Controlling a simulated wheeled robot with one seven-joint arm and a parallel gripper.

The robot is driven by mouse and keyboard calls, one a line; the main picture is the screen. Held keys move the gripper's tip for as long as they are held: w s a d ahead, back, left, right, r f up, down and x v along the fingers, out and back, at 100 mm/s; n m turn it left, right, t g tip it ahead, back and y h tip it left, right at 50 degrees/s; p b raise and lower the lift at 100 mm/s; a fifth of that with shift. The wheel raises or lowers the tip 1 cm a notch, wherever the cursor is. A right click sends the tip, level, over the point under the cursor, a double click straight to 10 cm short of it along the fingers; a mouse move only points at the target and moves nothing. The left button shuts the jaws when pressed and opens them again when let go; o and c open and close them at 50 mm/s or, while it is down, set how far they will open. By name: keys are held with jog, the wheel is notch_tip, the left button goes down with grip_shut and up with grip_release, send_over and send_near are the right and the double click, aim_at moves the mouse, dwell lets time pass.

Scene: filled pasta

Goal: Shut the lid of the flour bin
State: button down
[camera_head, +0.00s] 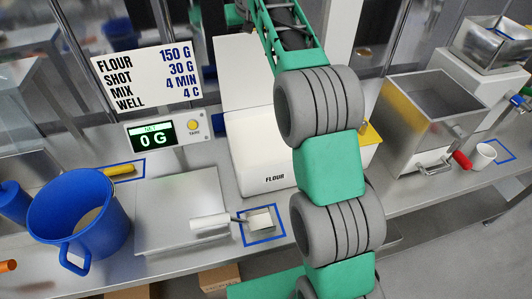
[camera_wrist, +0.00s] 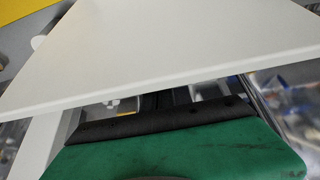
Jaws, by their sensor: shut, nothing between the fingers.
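The white flour bin (camera_head: 268,160), labelled FLOUR, stands on the steel counter in the head view, partly hidden by my arm. Its lid (camera_head: 240,72) appears as a white panel standing up behind the bin, so it is open. In the wrist view a large white panel (camera_wrist: 170,45), which looks like the lid, crosses the upper picture. My gripper (camera_wrist: 168,100) shows at the bottom of the wrist view, with a green body and dark fingers. It is shut and empty. The panel hides its fingertips, and I cannot tell whether they touch it.
Left of the bin are a scale platform (camera_head: 180,215), its display (camera_head: 168,133) reading 0 G, and a blue jug (camera_head: 80,212). A steel machine (camera_head: 425,110) and white cup (camera_head: 483,156) stand right. A recipe sign (camera_head: 147,77) is behind.

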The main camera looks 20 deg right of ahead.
jog(key=shift+s+f+b, duration=0.2)
jog(key=shift+s+b, duration=3.45)
jog(key=shift+s, duration=0.1)
jog(key=p, duration=0.2)
send_near(251, 51)
jog(key=s+f, duration=0.2)
jog(key=s, duration=0.1)
jog(key=shift+s+d+r, duration=0.1)
jog(key=shift+d+r, duration=0.05)
